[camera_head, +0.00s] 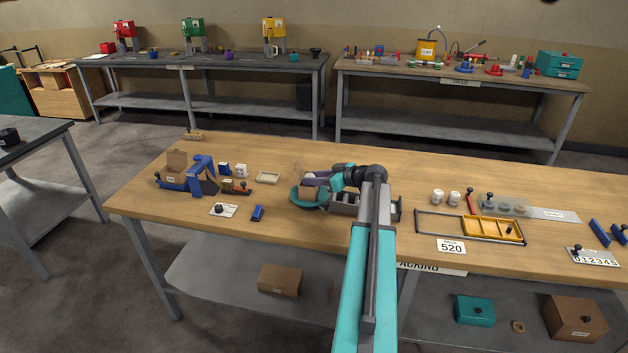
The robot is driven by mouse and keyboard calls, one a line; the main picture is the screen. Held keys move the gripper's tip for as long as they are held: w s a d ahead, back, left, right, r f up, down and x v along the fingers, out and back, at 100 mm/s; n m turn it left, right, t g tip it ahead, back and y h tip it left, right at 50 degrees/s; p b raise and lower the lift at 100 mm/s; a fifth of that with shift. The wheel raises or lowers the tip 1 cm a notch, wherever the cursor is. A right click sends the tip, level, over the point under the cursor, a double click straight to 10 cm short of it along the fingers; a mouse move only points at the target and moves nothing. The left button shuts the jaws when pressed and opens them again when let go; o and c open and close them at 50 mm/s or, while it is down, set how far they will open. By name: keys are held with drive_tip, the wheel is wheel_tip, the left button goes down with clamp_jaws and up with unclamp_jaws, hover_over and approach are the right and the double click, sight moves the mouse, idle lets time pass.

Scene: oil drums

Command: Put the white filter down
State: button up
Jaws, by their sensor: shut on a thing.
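My gripper (322,181) is over the packing table, just above a teal round dish (300,203) and a brown box in it. It is shut on a small white thing (309,174), which looks like the white filter. The thing is small and partly hidden by my fingers, so its shape is unclear. I cannot tell whether it touches the brown box (308,193) below it. Two other white, round pieces (446,197) stand apart on the table, right of my arm.
A grey metal holder (345,205) stands right of the dish. A yellow divided tray (494,229) lies farther right. A blue tape dispenser (190,178) and small boxes are at the left. The wood table (290,248) is bare in front of the dish.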

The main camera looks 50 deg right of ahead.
drive_tip(key=shift+s+a+f+b, duration=0.1)
drive_tip(key=shift+f+b, duration=0.3)
drive_tip(key=o, duration=1.1)
drive_tip(key=shift+r+p, duration=0.3)
drive_tip(key=shift+p, duration=0.4)
drive_tip(key=shift+r+p, duration=0.3)
drive_tip(key=shift+p, duration=0.2)
drive_tip(key=shift+s+d, duration=0.2)
drive_tip(key=b+v, duration=0.2)
drive_tip(key=v, duration=0.3)
drive_tip(key=b+v, duration=0.1)
drive_tip(key=v, duration=0.5)
drive_tip(key=shift+s+r+b, duration=0.15)
drive_tip(key=shift+r+b, duration=0.2)
